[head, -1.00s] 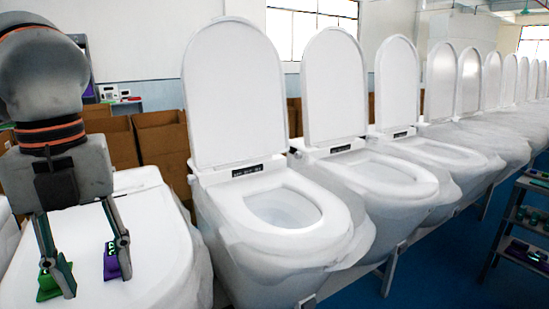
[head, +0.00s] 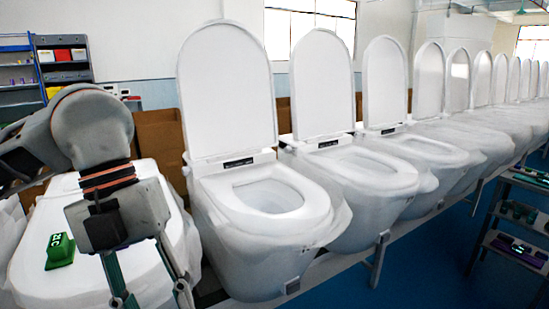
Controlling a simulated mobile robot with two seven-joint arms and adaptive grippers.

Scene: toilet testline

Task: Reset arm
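My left gripper (head: 157,299) hangs in the lower left of the head view, fingers pointing down over the white closed-lid toilet (head: 35,284). Its two fingers are spread apart, with nothing visible between them; the tips reach the bottom edge of the picture. A green block-like item with pale markings (head: 60,251) lies on that lid, to the left of the gripper and apart from it. The purple item seen earlier on the lid does not show now. My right gripper is not in view.
A row of white toilets with raised lids, the nearest (head: 262,211) just right of my gripper, runs to the far right. Cardboard boxes (head: 160,142) and a shelf with coloured bins (head: 62,62) stand behind. A dark rack (head: 503,243) stands at the right over blue floor.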

